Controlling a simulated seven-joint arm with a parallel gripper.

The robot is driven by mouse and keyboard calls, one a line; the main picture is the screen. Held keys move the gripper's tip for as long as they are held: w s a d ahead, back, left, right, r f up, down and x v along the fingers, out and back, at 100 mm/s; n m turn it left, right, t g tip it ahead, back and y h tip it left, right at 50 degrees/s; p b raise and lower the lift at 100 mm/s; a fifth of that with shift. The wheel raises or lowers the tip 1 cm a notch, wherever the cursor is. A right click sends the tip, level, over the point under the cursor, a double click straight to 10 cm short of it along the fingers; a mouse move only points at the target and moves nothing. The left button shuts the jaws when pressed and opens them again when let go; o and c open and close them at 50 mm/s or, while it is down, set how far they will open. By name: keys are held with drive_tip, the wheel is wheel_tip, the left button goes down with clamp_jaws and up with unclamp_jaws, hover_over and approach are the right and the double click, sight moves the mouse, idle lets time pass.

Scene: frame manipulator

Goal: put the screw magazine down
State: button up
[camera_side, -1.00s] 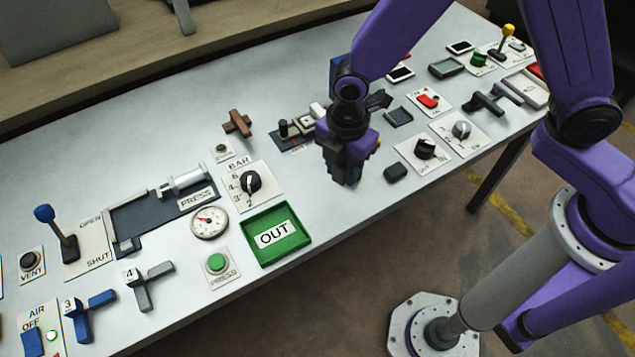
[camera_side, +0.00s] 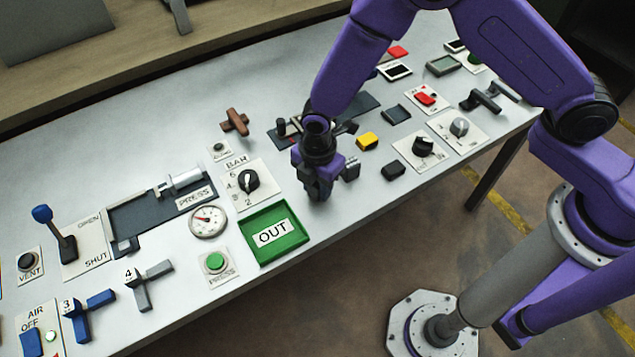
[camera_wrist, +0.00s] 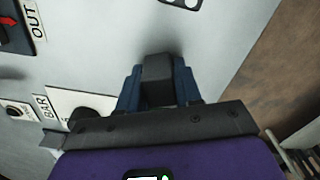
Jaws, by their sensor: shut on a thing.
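My gripper (camera_side: 318,190) is low over the bare table to the right of the BAR dial panel. Its blue fingers (camera_wrist: 158,88) are shut on a dark grey block, which I take for the screw magazine (camera_wrist: 158,68). The magazine lies between the two fingertips in the wrist view. In the side view the gripper hides most of it. I cannot tell whether it touches the table.
The BAR dial (camera_side: 249,180) and green OUT tray (camera_side: 306,240) are to the left. A yellow block (camera_side: 367,141) and a dark block (camera_side: 393,171) lie to the right. A brown handle (camera_side: 236,121) stands behind. The table's front edge is near.

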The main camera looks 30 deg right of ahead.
drive_tip(key=shift+f, duration=0.1)
drive_tip(key=o, duration=1.1)
drive_tip(key=shift+c, duration=0.2)
wheel_tip(320, 180, up, 12)
drive_tip(key=shift+f, duration=0.2)
drive_tip(key=shift+r, duration=0.35)
